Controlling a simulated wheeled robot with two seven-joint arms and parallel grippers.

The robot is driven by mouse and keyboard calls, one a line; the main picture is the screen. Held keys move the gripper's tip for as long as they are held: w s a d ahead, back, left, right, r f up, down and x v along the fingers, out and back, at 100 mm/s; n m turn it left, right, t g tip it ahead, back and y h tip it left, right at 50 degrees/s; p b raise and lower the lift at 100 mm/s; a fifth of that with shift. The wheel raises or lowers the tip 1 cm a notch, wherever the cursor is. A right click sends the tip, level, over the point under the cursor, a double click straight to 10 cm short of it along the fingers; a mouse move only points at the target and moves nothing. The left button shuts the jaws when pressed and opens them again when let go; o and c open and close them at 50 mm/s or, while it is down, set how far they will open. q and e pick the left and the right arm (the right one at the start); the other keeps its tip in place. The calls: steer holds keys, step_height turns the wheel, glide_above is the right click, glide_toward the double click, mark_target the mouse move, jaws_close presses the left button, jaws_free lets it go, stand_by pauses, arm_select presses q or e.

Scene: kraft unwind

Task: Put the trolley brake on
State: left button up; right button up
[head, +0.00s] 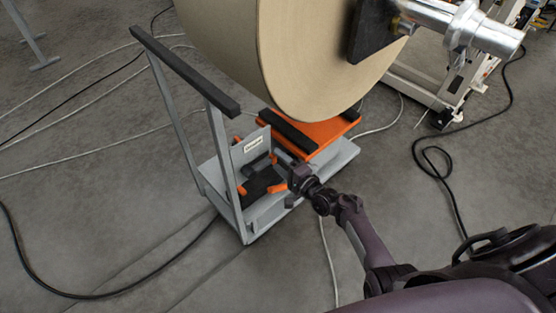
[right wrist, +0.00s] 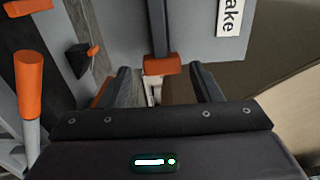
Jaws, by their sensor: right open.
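The grey trolley (head: 262,218) stands on the floor, with a black-topped push handle (head: 185,70) and an upright grey plate (head: 250,150). A white label (right wrist: 231,14) on that plate ends in "ake" in the right wrist view. Beside the label, a grey lever (right wrist: 160,28) hangs down with an orange tip (right wrist: 162,65). My right gripper (head: 281,166) is at the trolley, close to the plate. In the right wrist view, its fingers (right wrist: 163,82) are open, one on each side of the orange tip, which appears just beyond them. Nothing is gripped. My left gripper is out of view.
A large kraft roll (head: 320,60) hangs over the trolley's orange bed (head: 325,135), with a metal shaft (head: 470,28) at its right. An orange-topped grey handle (right wrist: 30,85) stands left of the gripper. Cables (head: 110,295) cross the floor, which is otherwise open at left.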

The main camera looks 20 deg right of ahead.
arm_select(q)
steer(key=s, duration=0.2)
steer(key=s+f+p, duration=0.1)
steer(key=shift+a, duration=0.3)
arm_select(e)
steer(key=v, duration=0.6)
steer(key=shift+s, duration=0.3)
